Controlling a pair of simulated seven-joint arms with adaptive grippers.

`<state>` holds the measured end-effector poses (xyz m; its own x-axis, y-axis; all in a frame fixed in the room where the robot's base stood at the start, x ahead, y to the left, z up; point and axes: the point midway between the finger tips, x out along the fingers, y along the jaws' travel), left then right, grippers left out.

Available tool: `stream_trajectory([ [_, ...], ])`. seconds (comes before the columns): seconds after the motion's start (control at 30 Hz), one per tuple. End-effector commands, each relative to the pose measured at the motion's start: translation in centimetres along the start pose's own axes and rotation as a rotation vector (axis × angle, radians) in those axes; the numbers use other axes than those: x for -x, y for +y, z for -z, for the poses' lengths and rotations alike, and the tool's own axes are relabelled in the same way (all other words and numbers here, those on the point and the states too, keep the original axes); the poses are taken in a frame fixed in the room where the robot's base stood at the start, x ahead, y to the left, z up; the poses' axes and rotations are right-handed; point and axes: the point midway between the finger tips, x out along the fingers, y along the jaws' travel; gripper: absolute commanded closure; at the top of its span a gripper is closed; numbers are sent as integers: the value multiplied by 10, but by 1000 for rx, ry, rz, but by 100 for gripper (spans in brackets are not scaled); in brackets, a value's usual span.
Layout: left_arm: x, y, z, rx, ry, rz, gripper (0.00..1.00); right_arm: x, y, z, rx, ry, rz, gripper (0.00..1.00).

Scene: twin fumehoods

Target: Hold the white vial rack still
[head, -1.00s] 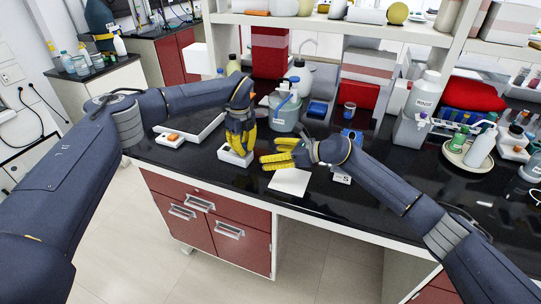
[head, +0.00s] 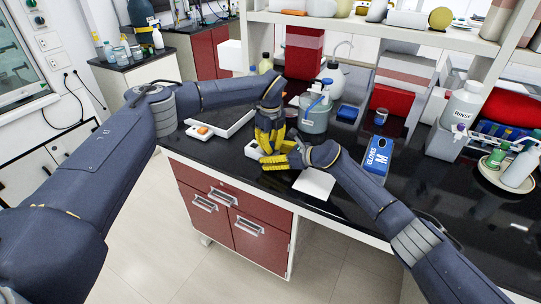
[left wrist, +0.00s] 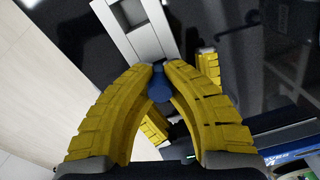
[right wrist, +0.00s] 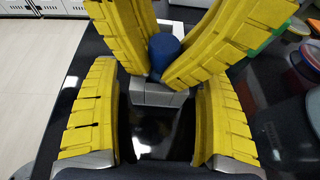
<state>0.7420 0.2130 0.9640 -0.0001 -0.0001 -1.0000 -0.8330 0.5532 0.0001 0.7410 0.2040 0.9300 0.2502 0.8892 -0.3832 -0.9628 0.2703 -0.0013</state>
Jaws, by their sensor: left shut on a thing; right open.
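The white vial rack (head: 252,153) lies on the black bench near its front edge, partly hidden by my grippers. Its slots show in the left wrist view (left wrist: 143,40). My left gripper (head: 267,151) points down over the rack and is shut on a blue-capped vial (left wrist: 160,85). The vial's cap also shows in the right wrist view (right wrist: 164,48). How deep the vial sits in the rack is hidden. My right gripper (head: 257,173) is open beside the rack. In the right wrist view, the rack's near end (right wrist: 158,95) lies between its spread fingers; contact cannot be told.
A white sheet (head: 313,184) lies right of the rack. A small white tray with an orange item (head: 200,132) is at left. A grey bucket (head: 314,113) stands behind, and a blue gloves box (head: 377,157) is at right.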

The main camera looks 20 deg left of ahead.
Motion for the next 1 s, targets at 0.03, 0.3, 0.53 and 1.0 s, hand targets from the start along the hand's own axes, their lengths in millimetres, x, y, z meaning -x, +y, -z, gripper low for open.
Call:
stream_trajectory([
  [0.03, 0, 0, 0, 0, 0, 0, 100, -3, 0, 0, -2, 0, 0, 20],
  [0.3, 0, 0, 0, 0, 0, 0, 100, -10, 0, 0, -1, 0, -1, 20],
  [0.53, 0, 0, 0, 0, 0, 0, 100, -10, 0, 0, -1, 0, -1, 20],
  [1.0, 0, 0, 0, 0, 0, 0, 100, -10, 0, 0, -1, 0, -1, 71],
])
